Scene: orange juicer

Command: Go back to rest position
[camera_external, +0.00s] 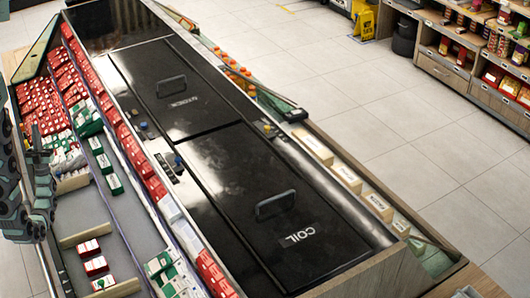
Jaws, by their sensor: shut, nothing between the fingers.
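Part of a dark jointed mechanism, which looks like my arm, hangs at the left edge of the external view and is cut off by the frame. No gripper fingers can be made out on it. The part in view hangs beside the shelf of boxes, and I cannot tell whether it touches anything. No orange juicer can be made out.
A long counter with black lids (255,205), one marked COIL, fills the middle. Red boxes (60,88) and green-and-white boxes (105,163) line its left side. Orange-capped bottles (238,68) stand along its right side. Tiled floor (370,110) lies open beyond; stocked shelves (475,50) stand at upper right.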

